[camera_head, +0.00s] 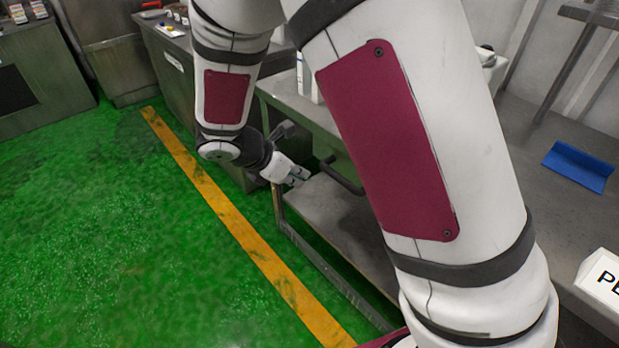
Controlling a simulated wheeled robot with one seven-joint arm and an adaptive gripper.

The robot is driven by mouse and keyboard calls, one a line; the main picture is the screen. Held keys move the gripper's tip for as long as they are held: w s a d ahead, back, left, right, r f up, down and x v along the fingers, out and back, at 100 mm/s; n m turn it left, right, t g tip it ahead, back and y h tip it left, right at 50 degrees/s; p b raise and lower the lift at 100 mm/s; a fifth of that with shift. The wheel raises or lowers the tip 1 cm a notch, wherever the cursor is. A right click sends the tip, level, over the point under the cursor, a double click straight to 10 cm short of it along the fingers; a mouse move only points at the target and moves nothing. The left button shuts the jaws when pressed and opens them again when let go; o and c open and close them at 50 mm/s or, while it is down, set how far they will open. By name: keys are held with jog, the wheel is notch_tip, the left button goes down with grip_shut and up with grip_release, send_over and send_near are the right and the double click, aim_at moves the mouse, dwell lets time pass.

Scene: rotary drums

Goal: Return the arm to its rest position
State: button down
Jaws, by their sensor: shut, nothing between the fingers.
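My arm, white with dark red panels, fills the middle and right of the head view and hides much of the bench behind it. My gripper (299,177) is at the end of the arm, left of the upper link. It is small in the picture, with its fingers together and nothing in them. It appears over or close to the lower shelf of the grey metal bench (330,215); I cannot tell if it touches.
A blue folded item (578,166) lies on the grey surface at the right, with a white lettered block (601,281) nearer. Metal cabinets (108,45) stand at the back left. The green floor (110,230) with a yellow line (235,220) is clear.

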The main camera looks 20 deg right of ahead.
jog(key=s+d+r+m+g+y+p, duration=0.1)
jog(key=s+d+r+m+p, duration=0.2)
jog(key=s+r+m, duration=0.55)
jog(key=s+d+r+m+y+p, duration=0.25)
jog(key=s+r, duration=0.25)
jog(key=r, duration=0.7)
jog(key=s+r+m+t+y+p, duration=0.1)
jog(key=s+r+m+y+p, duration=0.1)
jog(key=s+r+m, duration=0.3)
jog(key=s+r+m+t+y+p, duration=0.1)
jog(key=s+r+m+p, duration=0.2)
jog(key=s, duration=0.9)
notch_tip(320, 180, up, 3)
jog(key=m, duration=0.3)
jog(key=shift+s+a+f+m+y+p, duration=0.2)
jog(key=shift+s+a+m+y+p, duration=0.05)
jog(key=shift+m+y+p, duration=0.1)
